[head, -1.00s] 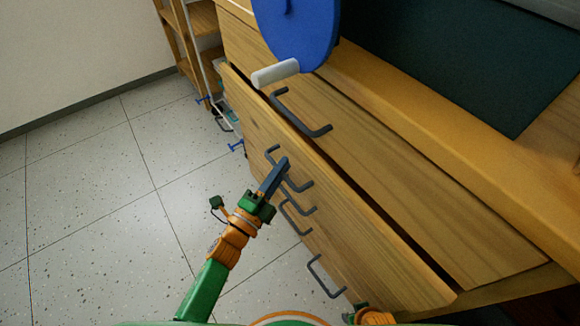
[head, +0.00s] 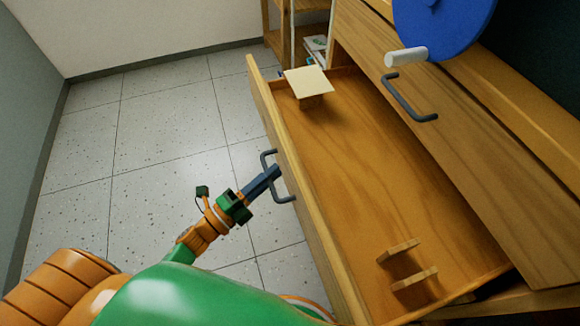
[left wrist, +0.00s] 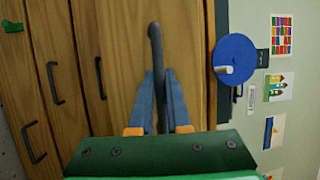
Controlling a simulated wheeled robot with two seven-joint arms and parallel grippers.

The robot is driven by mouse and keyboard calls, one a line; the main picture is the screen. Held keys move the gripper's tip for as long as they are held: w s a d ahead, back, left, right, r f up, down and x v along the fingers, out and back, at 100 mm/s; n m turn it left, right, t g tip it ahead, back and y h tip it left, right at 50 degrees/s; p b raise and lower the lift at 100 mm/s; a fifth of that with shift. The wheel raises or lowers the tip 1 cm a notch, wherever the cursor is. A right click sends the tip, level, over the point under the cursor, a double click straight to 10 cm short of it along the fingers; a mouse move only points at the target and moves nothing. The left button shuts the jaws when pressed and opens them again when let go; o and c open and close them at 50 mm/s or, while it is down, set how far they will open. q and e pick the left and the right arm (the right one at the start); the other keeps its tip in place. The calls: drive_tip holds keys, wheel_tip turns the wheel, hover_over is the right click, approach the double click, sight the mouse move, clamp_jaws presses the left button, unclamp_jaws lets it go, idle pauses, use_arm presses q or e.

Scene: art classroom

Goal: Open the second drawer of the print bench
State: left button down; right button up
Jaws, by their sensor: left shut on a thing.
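The second drawer (head: 370,170) of the print bench is pulled well out, and its wooden inside shows in the head view. My left gripper (head: 270,173) is shut on the drawer's dark bar handle (head: 284,198). In the left wrist view, the two blue fingers (left wrist: 160,80) sit on either side of the handle (left wrist: 155,45). The top drawer (head: 470,130) above is shut, with its own dark handle (head: 405,105). My right gripper is not in view.
A cream block (head: 307,81) and small wooden pieces (head: 415,280) lie in the drawer. A blue disc (head: 445,25) with a white grip (head: 407,58) hangs over the top drawer. A wooden shelf (head: 275,25) stands behind. The tiled floor (head: 150,150) at left is clear.

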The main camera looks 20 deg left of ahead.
use_arm(q)
drive_tip(key=shift+s+a, duration=0.95)
drive_tip(key=shift+a, duration=0.3)
drive_tip(key=c, duration=0.9)
unclamp_jaws()
drive_tip(key=v, duration=0.7)
